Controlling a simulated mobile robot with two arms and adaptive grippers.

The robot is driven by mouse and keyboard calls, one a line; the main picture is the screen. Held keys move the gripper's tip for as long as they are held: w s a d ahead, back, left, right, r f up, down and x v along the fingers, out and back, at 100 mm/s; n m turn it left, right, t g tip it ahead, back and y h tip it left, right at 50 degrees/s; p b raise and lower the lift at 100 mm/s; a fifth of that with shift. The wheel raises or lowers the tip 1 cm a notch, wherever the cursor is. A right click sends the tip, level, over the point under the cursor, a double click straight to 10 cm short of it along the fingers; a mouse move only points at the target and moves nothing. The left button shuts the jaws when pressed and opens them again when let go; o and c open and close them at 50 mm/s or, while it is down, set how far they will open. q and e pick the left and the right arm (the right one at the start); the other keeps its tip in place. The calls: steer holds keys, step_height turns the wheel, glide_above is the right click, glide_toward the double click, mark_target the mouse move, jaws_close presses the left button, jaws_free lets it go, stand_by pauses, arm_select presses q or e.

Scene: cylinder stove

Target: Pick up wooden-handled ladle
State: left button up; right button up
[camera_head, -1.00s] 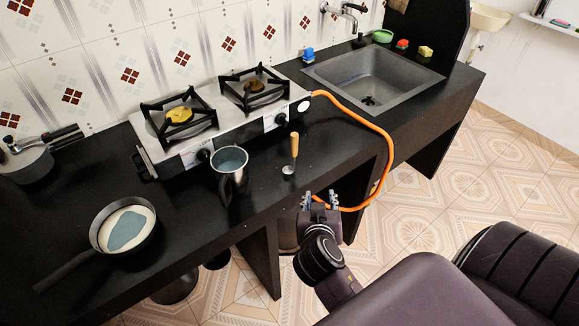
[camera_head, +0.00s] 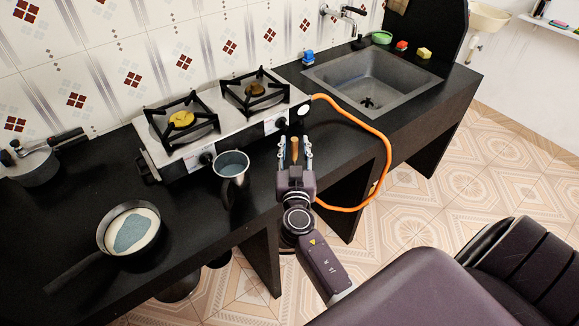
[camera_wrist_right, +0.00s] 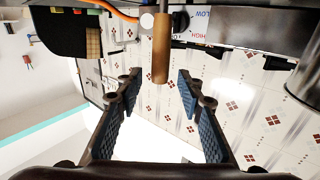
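The wooden-handled ladle stands upright on the black counter in front of the stove; its wooden handle (camera_head: 294,149) shows in the head view, and its lower part is hidden behind my gripper. My right gripper (camera_head: 295,147) is open, with its fingers to either side of the handle in that view. In the right wrist view the handle (camera_wrist_right: 161,47) hangs in from the top, just beyond the gap between the open fingertips (camera_wrist_right: 160,80). I cannot tell whether the fingers touch it. My left gripper is not in view.
A metal mug (camera_head: 233,170) stands left of my gripper. The two-burner stove (camera_head: 218,140) is behind, and an orange hose (camera_head: 385,150) curves to the right. A pan (camera_head: 110,225) sits at the left; the sink (camera_head: 400,90) is at the back right.

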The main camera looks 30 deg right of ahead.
steer(key=shift+x, duration=1.15)
jaws_close()
arm_select(q)
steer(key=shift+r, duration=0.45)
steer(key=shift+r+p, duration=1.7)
steer(key=shift+p, duration=0.15)
arm_select(e)
step_height(320, 180, up, 20)
steer(key=c, duration=0.6)
jaws_free()
jaws_close()
